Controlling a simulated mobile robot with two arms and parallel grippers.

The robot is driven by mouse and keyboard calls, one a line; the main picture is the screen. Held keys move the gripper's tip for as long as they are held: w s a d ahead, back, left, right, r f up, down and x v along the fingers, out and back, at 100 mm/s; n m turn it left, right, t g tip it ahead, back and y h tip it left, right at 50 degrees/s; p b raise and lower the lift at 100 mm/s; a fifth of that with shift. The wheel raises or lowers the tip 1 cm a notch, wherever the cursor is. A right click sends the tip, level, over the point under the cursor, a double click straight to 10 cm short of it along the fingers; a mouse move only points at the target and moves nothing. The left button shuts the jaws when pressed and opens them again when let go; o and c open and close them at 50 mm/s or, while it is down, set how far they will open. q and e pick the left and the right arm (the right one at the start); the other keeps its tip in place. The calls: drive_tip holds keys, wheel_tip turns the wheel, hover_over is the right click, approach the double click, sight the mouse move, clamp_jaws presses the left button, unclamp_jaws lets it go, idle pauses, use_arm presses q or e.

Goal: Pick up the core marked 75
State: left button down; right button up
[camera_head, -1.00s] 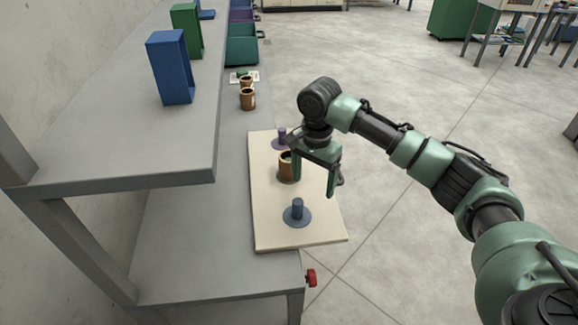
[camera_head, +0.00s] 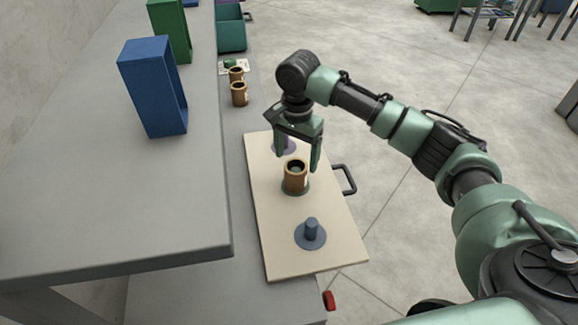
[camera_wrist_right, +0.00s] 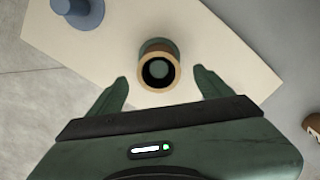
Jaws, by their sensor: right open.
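A brown hollow core (camera_head: 295,178) stands upright on a green base on the pale board. No number on it can be read. Two more brown cores, the nearer (camera_head: 240,94) and the farther (camera_head: 236,75), stand behind the board, their marks also unreadable. My right gripper (camera_head: 298,163) is open and empty, pointing down just above and behind the core on the board. In the right wrist view the core (camera_wrist_right: 158,85) shows between and beyond the open fingers (camera_wrist_right: 161,77), apart from both. My left gripper is not in view.
The board (camera_head: 270,250) also bears a blue-grey peg (camera_head: 311,234) in front and a purple one (camera_head: 284,147) behind, partly hidden by my gripper. A raised grey shelf (camera_head: 110,215) with a blue frame (camera_head: 150,90) lies left. A black handle (camera_head: 346,180) is right of the board.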

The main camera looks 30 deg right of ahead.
sight(296, 170)
wheel_tip(296, 170, down, 8)
drive_tip(key=shift+s+r+p, duration=0.15)
drive_tip(key=shift+r+p, duration=0.05)
drive_tip(key=shift+p, duration=0.35)
drive_tip(key=c, duration=1.5)
